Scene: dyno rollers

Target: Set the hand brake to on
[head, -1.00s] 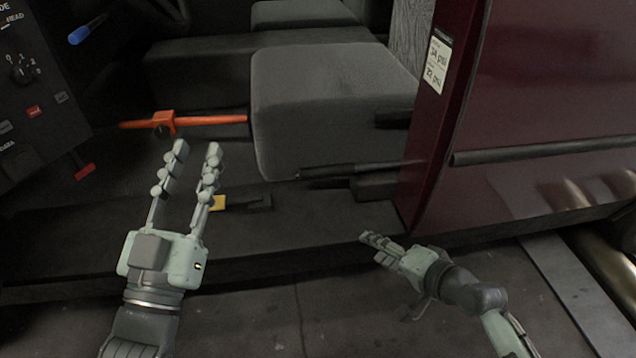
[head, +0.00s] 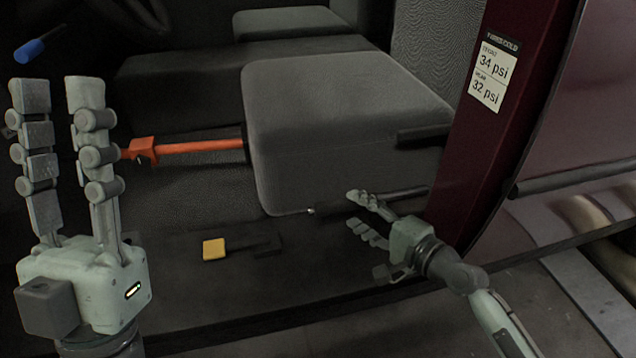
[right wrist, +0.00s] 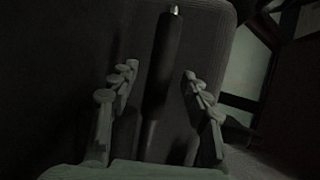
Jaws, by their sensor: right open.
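The hand brake (head: 328,208) is a dark lever with a small silver tip, lying low along the near side of the grey seat. My right gripper (head: 357,212) is open at the lever, partly hiding its middle in the head view. In the right wrist view the lever (right wrist: 164,65) runs between the two spread fingers of the gripper (right wrist: 160,82), with its silver tip beyond them. I see a gap on each side, with no clear contact. My left gripper (head: 58,95) is open and empty, raised at the far left, away from the lever.
The seat (head: 335,100) stands behind the lever. An orange bar (head: 200,146) sticks out left of the seat. A yellow block (head: 214,249) sits on the dark floor ledge. The maroon door frame (head: 480,140) with a tyre-pressure label (head: 494,72) stands at right.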

